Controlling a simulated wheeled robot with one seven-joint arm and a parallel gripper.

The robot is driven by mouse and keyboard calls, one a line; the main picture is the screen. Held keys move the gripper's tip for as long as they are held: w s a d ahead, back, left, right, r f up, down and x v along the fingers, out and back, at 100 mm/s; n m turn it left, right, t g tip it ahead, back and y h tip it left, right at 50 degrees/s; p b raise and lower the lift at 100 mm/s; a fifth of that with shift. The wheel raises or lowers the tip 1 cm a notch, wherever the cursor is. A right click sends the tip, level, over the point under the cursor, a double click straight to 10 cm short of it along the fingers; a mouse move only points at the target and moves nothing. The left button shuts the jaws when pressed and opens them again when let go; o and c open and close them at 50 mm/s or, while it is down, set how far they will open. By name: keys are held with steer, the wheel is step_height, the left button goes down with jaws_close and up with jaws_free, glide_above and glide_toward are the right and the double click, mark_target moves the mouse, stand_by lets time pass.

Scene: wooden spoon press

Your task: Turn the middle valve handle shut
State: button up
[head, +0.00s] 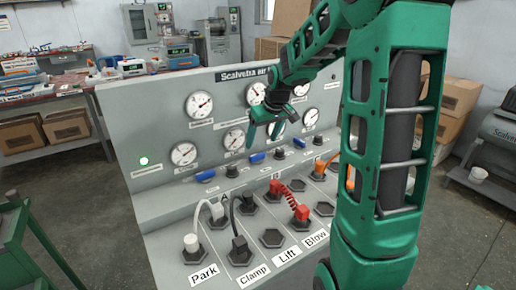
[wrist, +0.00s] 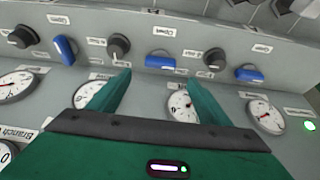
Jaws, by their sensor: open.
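The middle valve handle (head: 257,157) is a blue lever on the ledge of a grey panel, between two similar blue handles, left (head: 205,177) and right (head: 299,143). In the wrist view, which is turned upside down, the middle handle (wrist: 160,62) lies roughly lengthwise along the ledge, between black knobs. My gripper (head: 264,134) has green fingers spread apart, with nothing between them. It hangs in front of the gauges, just above the middle handle in the head view. In the wrist view the fingertips (wrist: 160,78) point toward this handle, one on either side. I see no clear contact.
Black knobs (wrist: 118,45) sit beside the blue handles. Round gauges (head: 199,104) fill the upright panel, with a lit green lamp (head: 143,161) at its left. Below, plugs with white (head: 191,243), black, red (head: 301,213) and orange hoses stand up from the sloping deck.

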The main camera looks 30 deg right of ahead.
steer(key=shift+v, duration=1.5)
steer(key=s+a+f+m+g, duration=0.1)
steer(key=s+a+m+g, duration=0.1)
steer(key=s, duration=1.5)
steer(key=s+a+f+m+g, duration=0.1)
steer(key=s+m, duration=0.3)
steer(key=s, duration=1.4)
steer(key=shift+s+a+f+g, duration=0.2)
steer(key=shift+a+f+g, duration=0.15)
steer(key=shift+a+g, duration=0.35)
steer(key=shift+d, duration=0.1)
steer(key=shift+w+f, duration=0.25)
steer(key=shift+w, duration=0.4)
